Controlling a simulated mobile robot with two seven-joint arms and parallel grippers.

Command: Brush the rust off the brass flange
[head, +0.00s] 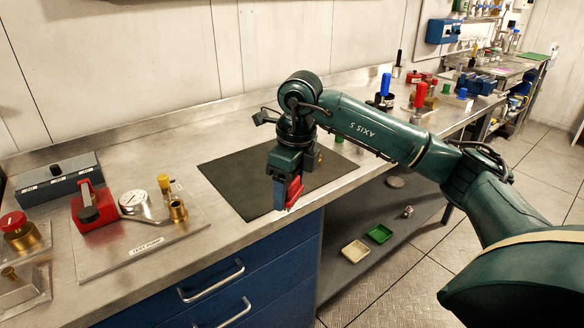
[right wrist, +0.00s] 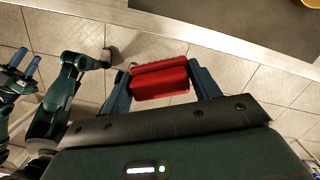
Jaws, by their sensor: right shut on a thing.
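My right gripper (head: 288,202) is shut on a red block-shaped piece (head: 294,188), which looks like a brush handle. It holds this piece at the front edge of the dark mat (head: 235,180). In the right wrist view the red piece (right wrist: 160,78) sits between the two blue fingers; bristles cannot be made out. A brass-coloured part (head: 319,156), perhaps the flange, shows just behind the gripper and is mostly hidden. A sliver of brass (right wrist: 309,4) shows at the top right corner of the right wrist view. Rust cannot be made out. My left gripper (right wrist: 27,68) shows small at the left there.
A test pump plate (head: 140,240) with a gauge (head: 134,202) and red-handled lever stands left of the mat. A grey box (head: 55,180) is behind it. Blue and red-handled tools (head: 385,92) stand at the right. Small trays (head: 355,251) lie on the shelf below.

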